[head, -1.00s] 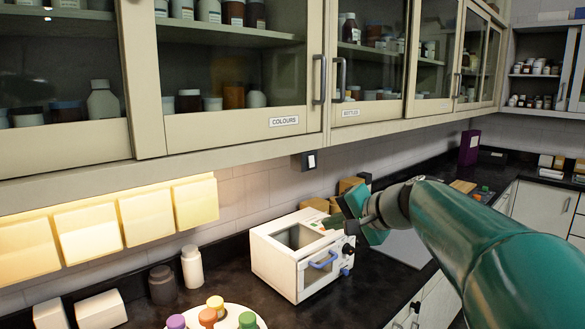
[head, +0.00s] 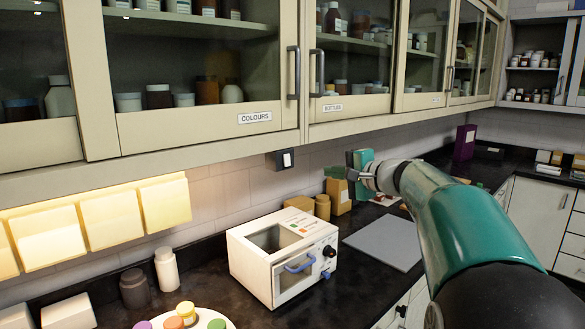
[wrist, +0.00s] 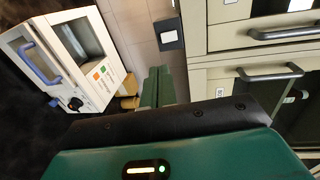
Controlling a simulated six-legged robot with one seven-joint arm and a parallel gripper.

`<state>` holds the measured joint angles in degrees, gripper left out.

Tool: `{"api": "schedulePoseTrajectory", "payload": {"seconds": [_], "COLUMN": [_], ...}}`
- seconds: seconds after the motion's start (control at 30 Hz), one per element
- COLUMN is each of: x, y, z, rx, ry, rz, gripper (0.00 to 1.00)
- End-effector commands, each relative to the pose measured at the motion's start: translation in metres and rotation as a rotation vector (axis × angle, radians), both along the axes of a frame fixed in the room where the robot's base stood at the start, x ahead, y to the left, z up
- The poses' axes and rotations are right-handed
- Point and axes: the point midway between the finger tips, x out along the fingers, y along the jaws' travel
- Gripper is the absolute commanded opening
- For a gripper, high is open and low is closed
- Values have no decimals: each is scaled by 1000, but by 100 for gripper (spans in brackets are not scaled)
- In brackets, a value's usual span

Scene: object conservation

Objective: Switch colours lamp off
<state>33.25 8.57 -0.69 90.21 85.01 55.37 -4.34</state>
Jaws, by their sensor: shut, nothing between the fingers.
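The lamp glow (head: 95,221) under the COLOURS cabinet lights the wall and pale panels at left, so the lamp is on. A small dark switch box with a white rocker (head: 288,160) hangs under the cabinet, right of the COLOURS label (head: 255,117). The switch also shows in the wrist view (wrist: 168,34), beyond and above the fingertips. My gripper (head: 336,173) is shut and empty, to the right of the switch and slightly lower, apart from it. Its green fingers show side by side in the wrist view (wrist: 158,72).
A white oven-like device (head: 283,255) with a blue handle stands on the dark counter below the switch. Tan containers (head: 322,206) stand behind it. A grey board (head: 385,240) lies to the right. The cabinet's lower edge overhangs the wall.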

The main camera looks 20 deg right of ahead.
Motion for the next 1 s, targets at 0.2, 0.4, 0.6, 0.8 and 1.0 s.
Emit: {"api": "schedulePoseTrajectory", "payload": {"seconds": [0.2, 0.4, 0.6, 0.8, 1.0], "x": [-2, 1, 26, 63, 99], "y": [2, 4, 14, 29, 43], "z": [2, 1, -4, -11, -16], "rx": [1, 0, 1, 1, 1], "ry": [-4, -3, -2, -1, -3], "rz": [-2, 0, 4, 5, 5], "gripper": [0, 0, 0, 0, 0]}}
